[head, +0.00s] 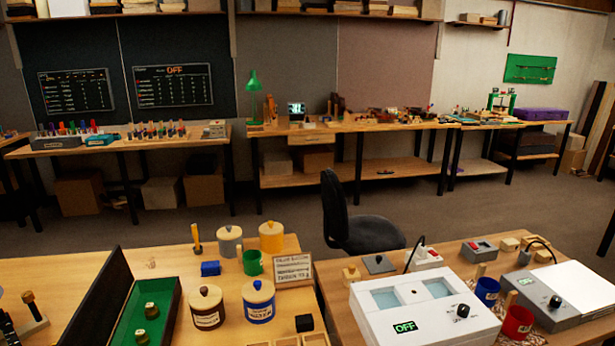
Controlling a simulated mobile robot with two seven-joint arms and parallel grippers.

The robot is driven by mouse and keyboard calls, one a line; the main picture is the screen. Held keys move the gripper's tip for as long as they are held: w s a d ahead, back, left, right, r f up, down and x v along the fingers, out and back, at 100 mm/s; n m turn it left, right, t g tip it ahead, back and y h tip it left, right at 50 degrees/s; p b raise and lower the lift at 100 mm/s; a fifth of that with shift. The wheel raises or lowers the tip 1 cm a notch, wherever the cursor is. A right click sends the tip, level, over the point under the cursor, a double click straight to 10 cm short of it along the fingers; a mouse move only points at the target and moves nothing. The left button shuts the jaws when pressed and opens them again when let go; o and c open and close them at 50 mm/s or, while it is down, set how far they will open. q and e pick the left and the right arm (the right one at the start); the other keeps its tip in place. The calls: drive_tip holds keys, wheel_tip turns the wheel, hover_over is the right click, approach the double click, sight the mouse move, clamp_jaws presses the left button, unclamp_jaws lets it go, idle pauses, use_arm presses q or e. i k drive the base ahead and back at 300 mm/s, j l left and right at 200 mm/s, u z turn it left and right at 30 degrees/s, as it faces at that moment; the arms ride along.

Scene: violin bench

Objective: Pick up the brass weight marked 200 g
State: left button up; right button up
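An open dark case (174,316) with a green lining stands at the front left of the near bench, its black lid (92,300) raised on the left. Two small knobbed weights of dark brass colour, one farther (151,310) and one nearer (142,337), stand on the green lining. Their marks are too small to read, so I cannot tell which is 200 g. The case's near end is cut off by the picture's lower edge. Neither of my grippers can be made out in the head view.
Lidded jars, brown (207,307) and cream-blue (259,302), stand right of the case. Behind are a green mug (253,262), a blue block (210,268) and a sign (293,270). A white device reading OFF (420,310) sits on the right bench. A chair (355,222) stands behind.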

sight(151, 313)
drive_tip(key=k+j+u, duration=0.15)
drive_tip(key=j+u, duration=0.35)
drive_tip(key=k+j+u, duration=0.1)
drive_tip(key=j+u, duration=0.9)
drive_tip(key=l, duration=0.05)
